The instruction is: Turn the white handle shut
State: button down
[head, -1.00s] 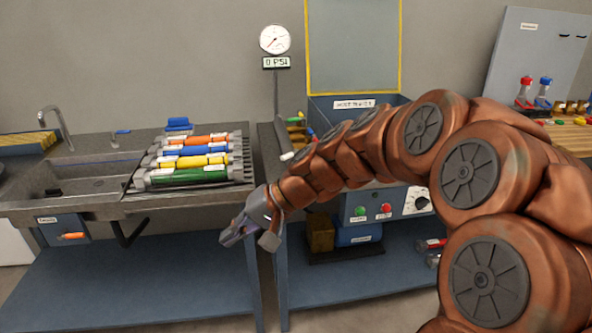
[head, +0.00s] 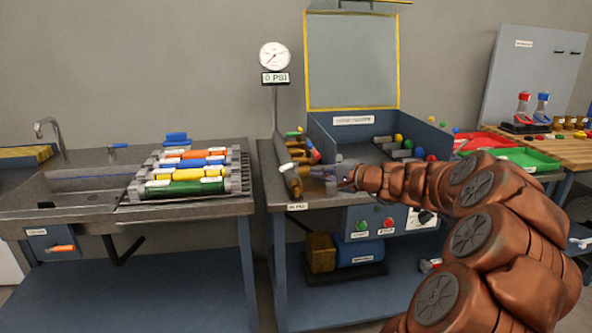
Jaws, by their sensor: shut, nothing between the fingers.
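My gripper (head: 318,172) is over the left part of the middle bench, its fingers pointing left toward a dark pipe (head: 288,172) with several brass fittings along it. The fingers are small and partly blurred into the fittings; they look shut and hold nothing that I can see. I cannot clearly make out the white handle in this view; it may be hidden behind my gripper or among the fittings. Whether my fingers touch a fitting cannot be told.
A gauge (head: 274,56) above a "0 PSI" display stands behind the pipe. An open blue box (head: 325,130) with its lid raised is just behind my gripper. A rack of coloured cylinders (head: 238,172) lies left by the sink. Red and green trays (head: 520,157) are right.

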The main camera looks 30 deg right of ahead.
aim_at(289, 168)
jog(key=x, duration=0.9)
